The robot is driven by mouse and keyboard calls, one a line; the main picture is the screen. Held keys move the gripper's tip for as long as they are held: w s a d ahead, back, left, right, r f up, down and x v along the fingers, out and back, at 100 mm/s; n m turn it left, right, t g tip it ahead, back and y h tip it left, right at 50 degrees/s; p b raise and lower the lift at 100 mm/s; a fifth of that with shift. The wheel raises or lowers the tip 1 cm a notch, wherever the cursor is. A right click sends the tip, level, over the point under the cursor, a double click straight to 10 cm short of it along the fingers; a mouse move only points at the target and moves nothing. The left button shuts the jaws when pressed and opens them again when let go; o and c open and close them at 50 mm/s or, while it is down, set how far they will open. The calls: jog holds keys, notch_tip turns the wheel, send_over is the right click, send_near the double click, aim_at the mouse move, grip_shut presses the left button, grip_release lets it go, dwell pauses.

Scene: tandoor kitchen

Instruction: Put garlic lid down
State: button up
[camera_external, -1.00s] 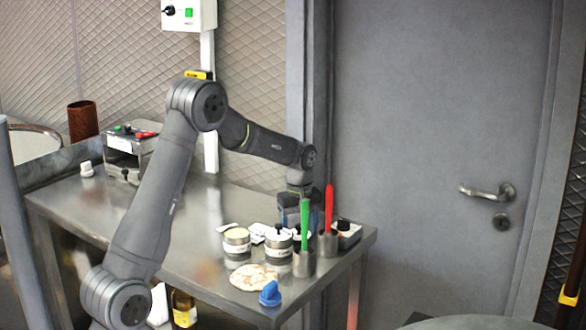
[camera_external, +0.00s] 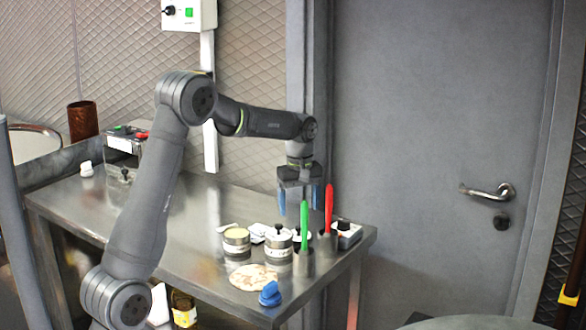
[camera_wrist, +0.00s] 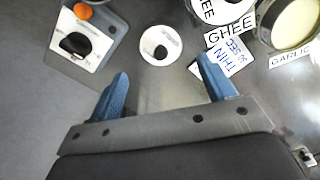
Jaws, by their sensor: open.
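The garlic lid (camera_wrist: 148,45) is a white disc with a dark knob. In the wrist view it lies flat on the steel table, just beyond my fingertips and touching neither. In the external view a white disc (camera_external: 301,238), probably this lid, shows partly behind the green handle. The garlic tin (camera_wrist: 292,28) stands uncovered at the upper right of the wrist view, pale inside; it is the left tin (camera_external: 237,246) in the external view. My gripper (camera_external: 301,206) is open and empty, pointing down above the table's far right part; its blue fingers (camera_wrist: 162,72) are spread.
The ghee tin (camera_external: 278,247) has its black-knobbed lid on. Upright green (camera_external: 305,225) and red (camera_external: 329,205) handles stand close to my gripper. A black-knobbed box (camera_external: 347,238) is at the right edge. Flatbread (camera_external: 253,277) and a blue object (camera_external: 270,294) lie in front.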

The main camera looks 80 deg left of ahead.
aim_at(299, 227)
jog(key=shift+r, duration=2.3)
jog(key=shift+f, duration=0.1)
notch_tip(299, 227, down, 12)
jog(key=shift+r, duration=1.95)
jog(key=shift+f, duration=0.1)
